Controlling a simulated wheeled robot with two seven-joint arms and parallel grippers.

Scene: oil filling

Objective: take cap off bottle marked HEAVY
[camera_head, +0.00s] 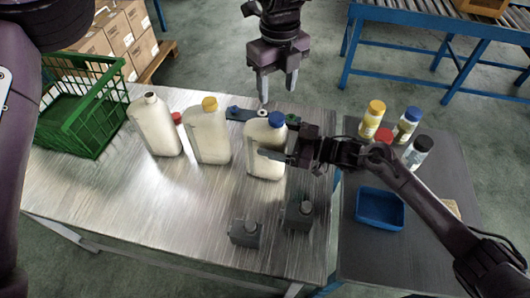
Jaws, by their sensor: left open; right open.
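Three large cream bottles stand upright in a row on the metal table. The left bottle (155,127) has an open neck with no cap. The middle bottle (208,138) wears a yellow cap (209,104). The right bottle (262,140) wears a blue cap (276,119). I cannot read a HEAVY mark on any of them. My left gripper (278,92) is open and empty, pointing down above and behind the right bottle. My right gripper (278,156) is open at the right bottle's side, a finger across its front; contact is unclear.
A red cap (177,118) shows beside the left bottle. A dark bar (246,114) lies behind the bottles. Two grey blocks (245,233) (298,214) sit in front. A green basket (80,112) is left. Small bottles (372,118) and a blue tray (379,209) occupy the right table.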

